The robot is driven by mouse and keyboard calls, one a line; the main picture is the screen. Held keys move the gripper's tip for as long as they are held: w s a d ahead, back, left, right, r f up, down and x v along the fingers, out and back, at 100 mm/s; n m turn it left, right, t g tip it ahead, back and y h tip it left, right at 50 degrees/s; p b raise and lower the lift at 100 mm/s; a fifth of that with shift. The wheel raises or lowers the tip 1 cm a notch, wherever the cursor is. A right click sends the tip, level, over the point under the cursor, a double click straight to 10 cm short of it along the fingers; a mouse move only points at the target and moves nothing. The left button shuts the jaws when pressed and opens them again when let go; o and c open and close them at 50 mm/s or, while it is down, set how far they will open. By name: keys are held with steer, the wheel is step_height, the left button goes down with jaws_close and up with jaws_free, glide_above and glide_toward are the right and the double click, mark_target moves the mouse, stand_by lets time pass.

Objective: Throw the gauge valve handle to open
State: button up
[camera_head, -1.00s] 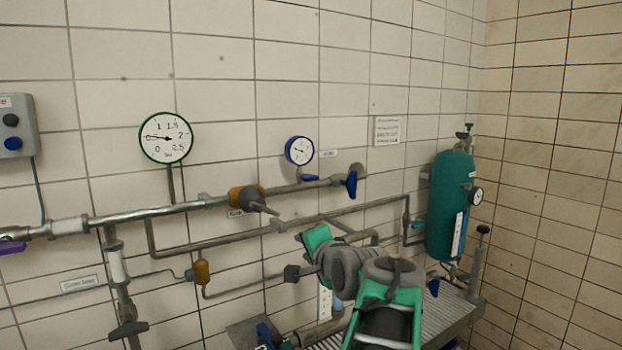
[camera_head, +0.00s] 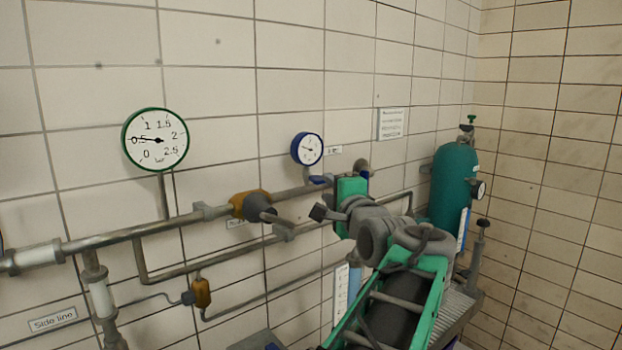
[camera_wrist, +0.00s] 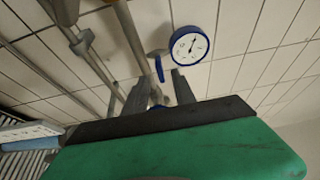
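The small blue-rimmed gauge (camera_head: 307,149) is on the tiled wall, with the short blue gauge valve handle (camera_head: 320,180) just below it. In the wrist view the gauge (camera_wrist: 189,45) is near the top. The blue gauge valve handle (camera_wrist: 159,68) lies beside it, near the tips of my gripper (camera_wrist: 158,77). My gripper's two grey fingers are apart, with nothing held between them. I cannot tell whether they touch the handle. In the head view my green gripper body (camera_head: 350,198) is just right of and below the handle; its fingers are hidden.
A larger blue valve handle (camera_head: 364,175) on the same pipe is mostly hidden behind my gripper. An orange-bodied valve (camera_head: 249,205) sits left on the pipe. A green-rimmed gauge (camera_head: 155,139) is farther left. A teal tank (camera_head: 454,190) stands at right.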

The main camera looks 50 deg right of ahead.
mark_target(324, 182)
steer(key=p+x, duration=0.1)
steer(key=x, duration=0.5)
steer(key=shift+w+d+p, duration=0.1)
steer(key=shift+d+p, duration=0.25)
steer(key=shift+d, duration=0.1)
jaws_close()
